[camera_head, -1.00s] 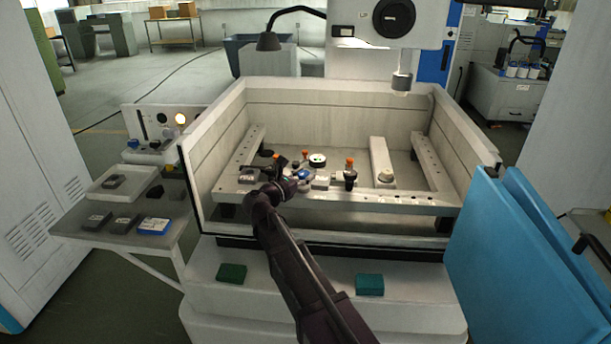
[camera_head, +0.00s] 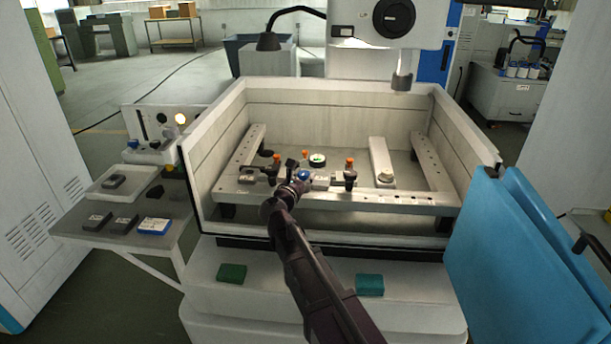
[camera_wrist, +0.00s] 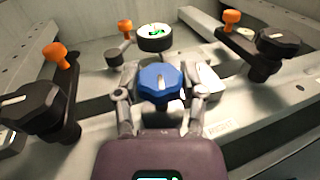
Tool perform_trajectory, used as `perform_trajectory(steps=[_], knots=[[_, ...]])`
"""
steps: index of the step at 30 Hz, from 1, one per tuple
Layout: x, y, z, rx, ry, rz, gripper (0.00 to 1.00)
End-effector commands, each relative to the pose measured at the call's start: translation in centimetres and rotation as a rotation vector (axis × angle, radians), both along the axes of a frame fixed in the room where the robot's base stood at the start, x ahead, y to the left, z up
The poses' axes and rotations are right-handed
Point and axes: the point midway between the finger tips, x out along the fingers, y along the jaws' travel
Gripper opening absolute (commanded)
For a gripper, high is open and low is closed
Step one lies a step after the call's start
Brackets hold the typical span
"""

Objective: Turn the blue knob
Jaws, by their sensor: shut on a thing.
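The blue knob (camera_wrist: 160,83) sits in the middle of the wrist view, between the fingers of my gripper (camera_wrist: 160,100). The fingers are shut on it from the left and right sides. In the head view the blue knob (camera_head: 304,175) shows as a small blue spot at the end of my arm, on the front rail of the tank fixture. My gripper (camera_head: 299,181) partly hides it there. The knob's mount below is hidden by the gripper.
Black clamps with orange knobs stand left (camera_wrist: 40,105) and right (camera_wrist: 265,45) of the blue knob. A round dial with a green face (camera_wrist: 154,37) is behind it. A white block marked RIGHT (camera_wrist: 222,128) lies close at right. Tank walls (camera_head: 205,200) surround the fixture.

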Motion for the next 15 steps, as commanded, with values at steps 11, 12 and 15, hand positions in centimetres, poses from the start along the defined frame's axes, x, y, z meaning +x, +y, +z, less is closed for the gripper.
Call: perform_trajectory(steps=[11,12,15], knots=[[-0.21,-0.16,-0.06,0.004,0.001,0.195,0.05],[-0.19,-0.13,-0.06,0.004,0.001,0.208,0.05],[-0.16,-0.09,-0.06,0.004,0.001,0.23,0.05]])
